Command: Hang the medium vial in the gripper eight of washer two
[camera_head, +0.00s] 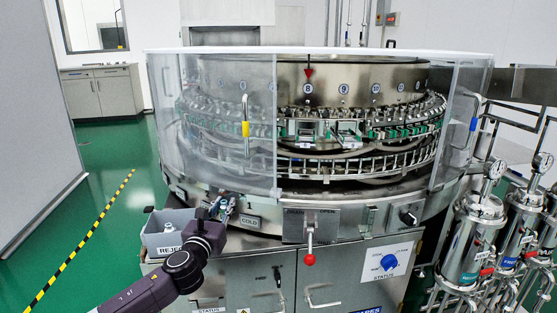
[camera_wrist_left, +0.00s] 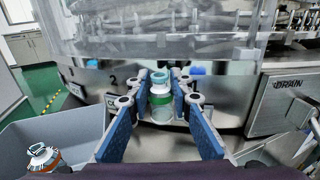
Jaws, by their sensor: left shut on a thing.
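In the left wrist view a small clear vial (camera_wrist_left: 160,115) with a bluish top and a green band stands upright between the blue finger pads. My left gripper (camera_wrist_left: 160,92) is shut on it. In the head view my left gripper (camera_head: 224,207) is low in front of the washer (camera_head: 231,180), just above the reject bin's right side; the vial is too small to tell there. The number 8 plate (camera_head: 308,89) is on the washer's drum under a red triangle, with metal grippers and green parts in the ring below it. My right gripper is not in view.
The grey reject bin (camera_head: 152,240) stands at front left; the wrist view shows a white-and-orange thing (camera_wrist_left: 42,155) in it. Clear guards (camera_head: 231,120) flank an open front at number 8. A red-knobbed lever (camera_head: 309,259) sticks out below. Pressure gauges stand at right.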

